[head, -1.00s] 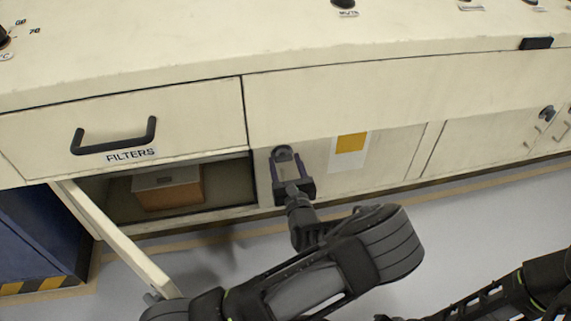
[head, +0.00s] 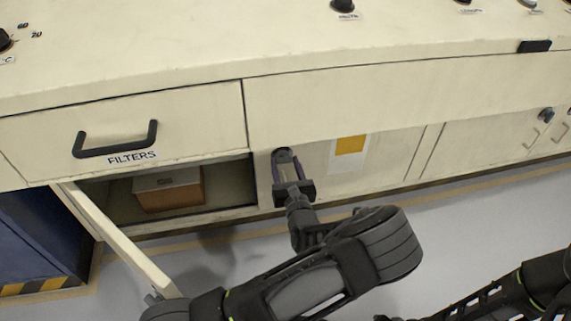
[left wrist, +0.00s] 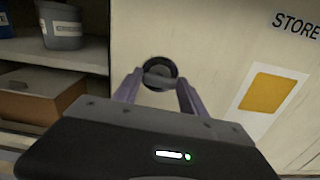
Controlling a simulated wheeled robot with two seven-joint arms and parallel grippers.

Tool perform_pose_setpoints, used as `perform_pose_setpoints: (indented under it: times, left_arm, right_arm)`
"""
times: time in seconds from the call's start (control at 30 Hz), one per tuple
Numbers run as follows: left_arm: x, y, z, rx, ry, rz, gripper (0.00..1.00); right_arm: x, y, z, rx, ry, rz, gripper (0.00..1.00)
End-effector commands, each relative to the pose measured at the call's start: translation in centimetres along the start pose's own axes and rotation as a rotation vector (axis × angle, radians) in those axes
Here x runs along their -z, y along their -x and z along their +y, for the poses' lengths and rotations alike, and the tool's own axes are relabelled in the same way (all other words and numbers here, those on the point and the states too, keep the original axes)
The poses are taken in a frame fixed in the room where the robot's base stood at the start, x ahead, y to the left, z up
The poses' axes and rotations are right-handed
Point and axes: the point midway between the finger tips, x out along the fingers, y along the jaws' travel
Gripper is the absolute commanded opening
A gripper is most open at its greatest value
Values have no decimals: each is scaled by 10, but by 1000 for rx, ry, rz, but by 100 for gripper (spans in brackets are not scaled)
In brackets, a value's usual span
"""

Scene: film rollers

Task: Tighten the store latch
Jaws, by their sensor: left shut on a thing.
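The store latch is a dark round knob with a grey bar across it (left wrist: 160,76) on the cream cabinet front, left of the STORE label (left wrist: 297,24). Its dark rim also shows in the head view (head: 281,153). My left gripper (head: 286,168) reaches up to it from below. Its two purple fingers are shut on the latch, one at each side of the bar in the left wrist view (left wrist: 158,84). The latch bar lies roughly level there, slightly tilted. My right gripper is out of view.
Left of the latch, a cabinet door (head: 115,240) hangs open, with a brown box (head: 170,194) inside. A grey pot (left wrist: 62,28) stands on a shelf. The FILTERS drawer (head: 40,125) is closed above. A yellow-marked card (head: 350,144) is right of the latch.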

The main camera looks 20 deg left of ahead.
Motion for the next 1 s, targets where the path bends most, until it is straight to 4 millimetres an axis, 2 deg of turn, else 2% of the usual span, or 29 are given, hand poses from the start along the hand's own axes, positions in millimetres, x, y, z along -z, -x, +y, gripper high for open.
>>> perform_pose_setpoints:
  times: [0.27,0.6,1.0]
  left_arm:
    - [-3,0,0,1,-158,3,9]
    - [-2,0,-1,1,-464,3,9]
    - [1,0,-3,3,-844,3,9]
  right_arm:
    - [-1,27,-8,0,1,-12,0]
    - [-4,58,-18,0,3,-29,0]
    - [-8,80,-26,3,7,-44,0]
